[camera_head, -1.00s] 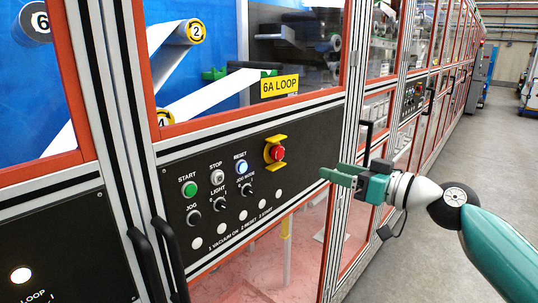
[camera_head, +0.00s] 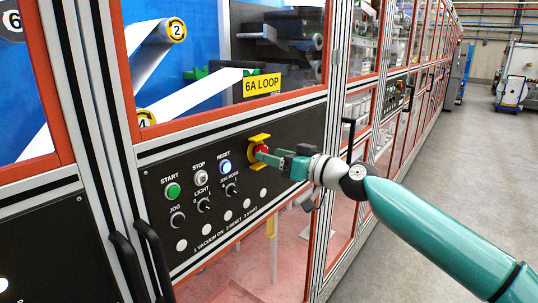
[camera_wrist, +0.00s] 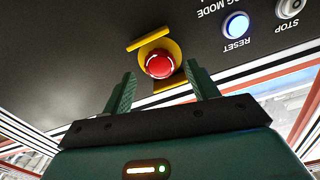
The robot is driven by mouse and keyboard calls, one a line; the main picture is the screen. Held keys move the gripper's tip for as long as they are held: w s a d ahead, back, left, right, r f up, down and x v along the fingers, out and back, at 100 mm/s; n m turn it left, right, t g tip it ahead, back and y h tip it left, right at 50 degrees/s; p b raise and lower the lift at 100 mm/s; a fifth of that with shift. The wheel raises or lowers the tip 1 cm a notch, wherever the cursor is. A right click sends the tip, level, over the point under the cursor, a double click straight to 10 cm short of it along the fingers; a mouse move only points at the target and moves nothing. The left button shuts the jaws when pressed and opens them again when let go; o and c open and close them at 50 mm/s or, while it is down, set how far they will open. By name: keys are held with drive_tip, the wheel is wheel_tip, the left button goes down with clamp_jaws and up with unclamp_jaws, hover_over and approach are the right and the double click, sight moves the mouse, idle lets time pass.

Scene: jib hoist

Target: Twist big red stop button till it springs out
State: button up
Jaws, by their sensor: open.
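The big red stop button (camera_wrist: 160,64) sits on a yellow backing with raised yellow guards (camera_wrist: 148,39) on a black control panel. In the head view the red button (camera_head: 262,149) is partly covered by my gripper (camera_head: 268,156). My gripper, with green fingers, is open. In the wrist view the gripper (camera_wrist: 160,88) has one finger to each side of the button's line, with the button between and just beyond the tips. Nothing is held. I cannot tell whether a fingertip touches the button.
Left of the stop button on the panel are a blue-lit RESET button (camera_head: 225,167), a STOP button (camera_head: 201,178) and a green START button (camera_head: 173,191). Knobs sit below them. Black door handles (camera_head: 148,255) stick out at lower left. Open floor (camera_head: 430,160) lies to the right.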

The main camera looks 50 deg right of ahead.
drive_tip(key=shift+w+a, duration=0.1)
drive_tip(key=shift+w, duration=0.9)
drive_tip(key=c, duration=1)
drive_tip(key=shift+m, duration=0.4)
drive_tip(key=m, duration=0.3)
drive_tip(key=shift+m, duration=1.6)
drive_tip(key=o, duration=1)
drive_tip(key=shift+w, duration=0.1)
